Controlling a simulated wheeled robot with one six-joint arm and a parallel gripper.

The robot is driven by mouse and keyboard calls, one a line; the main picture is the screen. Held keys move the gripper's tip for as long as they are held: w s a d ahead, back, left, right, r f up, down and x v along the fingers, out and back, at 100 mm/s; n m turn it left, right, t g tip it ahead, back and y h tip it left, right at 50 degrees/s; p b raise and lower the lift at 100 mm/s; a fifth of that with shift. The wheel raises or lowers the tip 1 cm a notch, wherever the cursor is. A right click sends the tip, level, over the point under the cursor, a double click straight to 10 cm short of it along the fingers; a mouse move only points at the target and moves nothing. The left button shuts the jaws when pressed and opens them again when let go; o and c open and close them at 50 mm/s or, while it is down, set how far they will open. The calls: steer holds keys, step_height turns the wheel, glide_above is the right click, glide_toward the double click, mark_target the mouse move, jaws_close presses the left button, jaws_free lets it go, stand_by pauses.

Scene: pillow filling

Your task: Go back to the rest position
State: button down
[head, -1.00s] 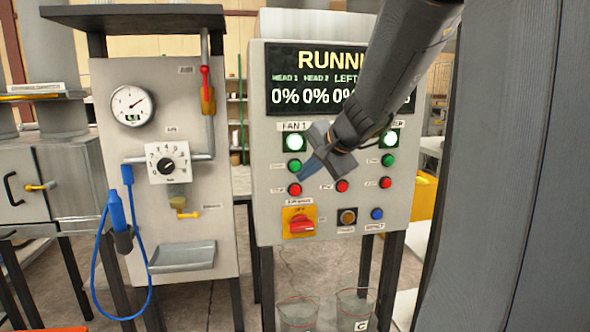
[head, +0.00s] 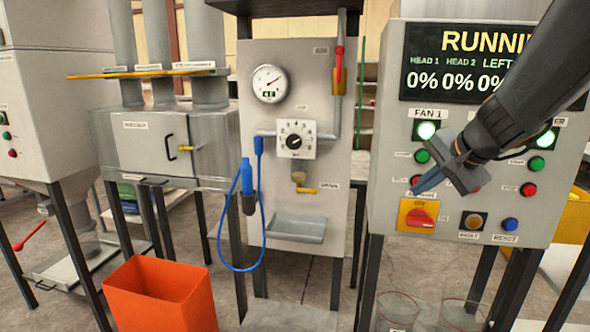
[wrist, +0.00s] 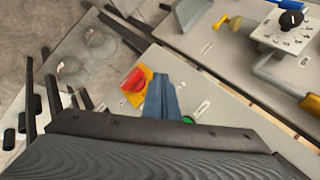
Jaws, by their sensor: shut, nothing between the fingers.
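My gripper (head: 430,180) is shut and empty, with its blue fingers together. In the head view it hangs in front of the control panel (head: 384,165), over its lower left buttons and just above the red rotary switch (head: 421,215) on its yellow plate. In the wrist view the blue fingers (wrist: 161,98) point toward the panel, beside the red switch (wrist: 134,80). I cannot tell whether the fingertips touch the panel. The panel's screen (head: 470,62) reads "RUNNI", partly hidden by my arm. Green lamps are lit under FAN 1 (head: 427,131) and at the right.
A gauge panel (head: 330,210) with a blue hose and grey tray stands left of the control panel. An orange bin (head: 160,298) is on the floor at front left. A grey cabinet (head: 140,150) stands behind it. Clear containers (head: 398,312) sit below the control panel.

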steer(key=s+a+f+n+g, duration=0.3)
steer(key=s+a+f+n, duration=0.3)
steer(key=s+f, duration=0.3)
steer(key=s+a+f+n+g+h, duration=0.1)
steer(key=s+a+f+n+g, duration=0.3)
steer(key=s+f, duration=0.6)
steer(key=a+n, duration=0.2)
steer(key=a, duration=0.1)
steer(key=shift+a+f+h, duration=0.3)
steer(key=shift+a+f, duration=0.05)
steer(key=shift+a, duration=0.05)
